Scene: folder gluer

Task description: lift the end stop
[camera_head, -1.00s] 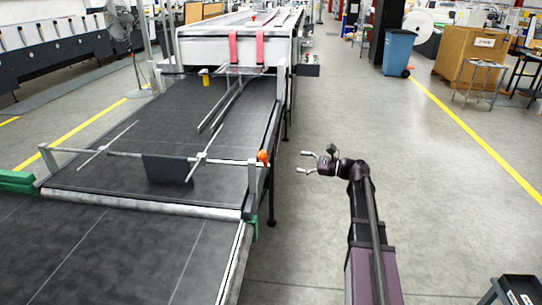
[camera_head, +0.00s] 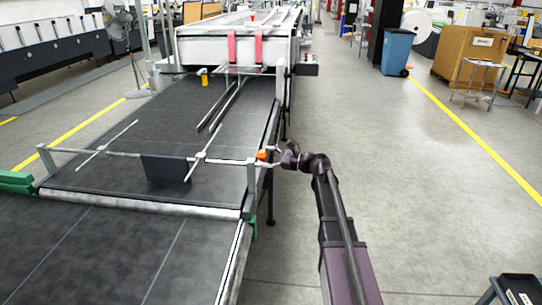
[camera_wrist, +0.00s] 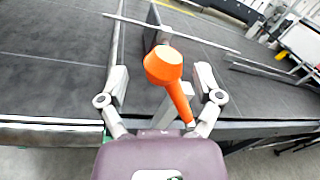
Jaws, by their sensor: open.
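The end stop is a dark plate (camera_head: 167,169) hanging from a grey crossbar (camera_head: 222,161) over the belt. The plate also shows in the wrist view (camera_wrist: 153,32), partly behind an orange knob. The orange knob (camera_wrist: 163,65) has a tapering orange handle and sits at the crossbar's right end; in the head view the knob (camera_head: 261,155) is small. My gripper (camera_head: 273,159) is open just right of the knob. In the wrist view my gripper's fingers (camera_wrist: 161,78) stand on either side of the knob and handle, with gaps visible on both sides.
The dark conveyor belt (camera_head: 110,250) and its side rail (camera_head: 232,265) lie left of my arm. A right post (camera_head: 251,180) supports the crossbar. Two red pads (camera_head: 231,47) are on the machine at the back.

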